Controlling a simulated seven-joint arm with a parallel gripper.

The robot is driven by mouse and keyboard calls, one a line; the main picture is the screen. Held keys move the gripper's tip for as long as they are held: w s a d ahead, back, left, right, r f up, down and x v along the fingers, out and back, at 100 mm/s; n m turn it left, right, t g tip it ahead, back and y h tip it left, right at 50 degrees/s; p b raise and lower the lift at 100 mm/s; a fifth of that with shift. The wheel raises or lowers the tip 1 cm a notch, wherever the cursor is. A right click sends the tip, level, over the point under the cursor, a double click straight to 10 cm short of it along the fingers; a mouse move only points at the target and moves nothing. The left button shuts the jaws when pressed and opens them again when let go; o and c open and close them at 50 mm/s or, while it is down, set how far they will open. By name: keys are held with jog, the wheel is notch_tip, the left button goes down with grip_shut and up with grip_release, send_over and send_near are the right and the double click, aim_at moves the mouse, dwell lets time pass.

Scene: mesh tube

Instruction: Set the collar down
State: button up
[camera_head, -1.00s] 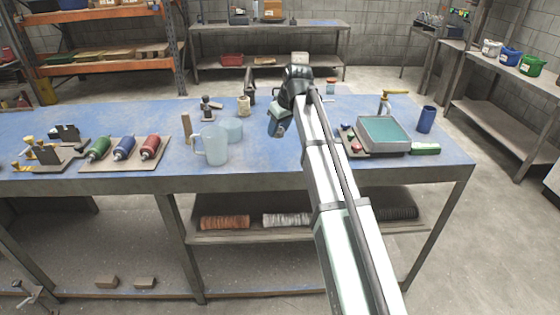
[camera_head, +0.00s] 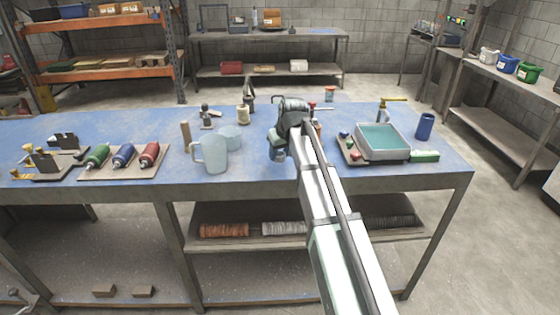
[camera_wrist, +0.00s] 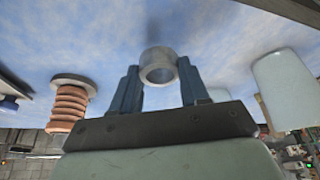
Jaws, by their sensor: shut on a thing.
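The collar (camera_wrist: 158,66) is a short grey ring with an open bore. In the wrist view it sits between the two blue fingers of my gripper (camera_wrist: 159,75), which is shut on it. The blue bench top fills the background beyond it, with a soft dark shadow there; the exact gap between collar and bench cannot be told. In the head view my gripper (camera_head: 278,150) hangs over the middle of the blue workbench (camera_head: 245,179), and the collar is not distinguishable there.
A clear jug (camera_head: 210,154) and a pale cup (camera_head: 230,136) stand left of my gripper. A tray with a teal top (camera_head: 382,138) and a blue cylinder (camera_head: 425,126) are to the right. The wrist view shows a copper-coloured coil (camera_wrist: 70,106) at left and a pale vessel (camera_wrist: 286,84) at right.

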aim_at(280, 169)
jog(key=shift+f, duration=1.65)
jog(key=shift+f, duration=0.1)
jog(key=o, duration=1.1)
jog(key=shift+o, duration=0.2)
jog(key=v, duration=1.2)
